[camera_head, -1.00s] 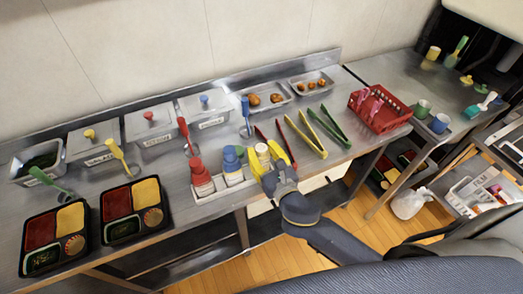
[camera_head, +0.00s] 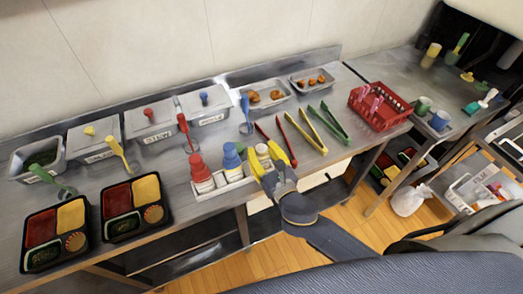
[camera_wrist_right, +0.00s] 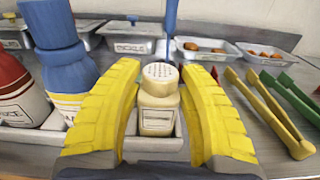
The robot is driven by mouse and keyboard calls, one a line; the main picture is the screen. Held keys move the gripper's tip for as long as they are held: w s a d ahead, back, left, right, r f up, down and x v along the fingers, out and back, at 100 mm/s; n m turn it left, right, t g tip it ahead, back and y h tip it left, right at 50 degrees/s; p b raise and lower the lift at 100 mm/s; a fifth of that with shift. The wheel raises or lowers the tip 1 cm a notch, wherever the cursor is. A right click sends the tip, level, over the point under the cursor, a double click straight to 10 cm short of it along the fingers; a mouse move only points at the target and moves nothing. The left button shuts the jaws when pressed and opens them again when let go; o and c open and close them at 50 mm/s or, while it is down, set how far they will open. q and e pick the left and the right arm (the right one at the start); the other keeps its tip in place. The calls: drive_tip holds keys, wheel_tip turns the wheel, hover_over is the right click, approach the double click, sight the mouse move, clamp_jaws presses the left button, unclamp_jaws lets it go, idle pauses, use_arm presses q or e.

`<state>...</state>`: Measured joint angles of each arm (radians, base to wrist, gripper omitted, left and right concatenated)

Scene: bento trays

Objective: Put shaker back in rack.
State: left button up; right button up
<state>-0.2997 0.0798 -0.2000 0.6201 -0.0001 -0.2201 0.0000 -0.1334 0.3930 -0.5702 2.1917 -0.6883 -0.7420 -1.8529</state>
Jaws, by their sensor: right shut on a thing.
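The shaker (camera_wrist_right: 159,98) has a cream body, a perforated top and a white label; its top also shows in the head view (camera_head: 262,150). It stands upright in the right end of the pale rack (camera_head: 225,187). My right gripper (camera_head: 270,157) has its yellow fingers on both sides of the shaker and is shut on it. In the wrist view the right gripper (camera_wrist_right: 160,72) frames the shaker, and the rack's walls show around its lower part. Its base is hidden. My left gripper is not in view.
A red bottle (camera_head: 202,174) and a blue-capped bottle (camera_head: 232,161) stand in the rack to the left. Red, yellow and green tongs (camera_head: 331,126) lie to the right. Lidded steel containers (camera_head: 150,118) line the back. Two black bento trays (camera_head: 88,250) lie at left. A red basket (camera_head: 382,118) stands at right.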

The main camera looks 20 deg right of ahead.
drive_tip(key=o, duration=0.7)
drive_tip(key=shift+o, duration=0.2)
drive_tip(key=s+d, duration=0.1)
drive_tip(key=s, duration=1)
drive_tip(key=shift+s+d, duration=0.35)
drive_tip(key=shift+s, duration=0.05)
drive_tip(key=shift+r, duration=0.1)
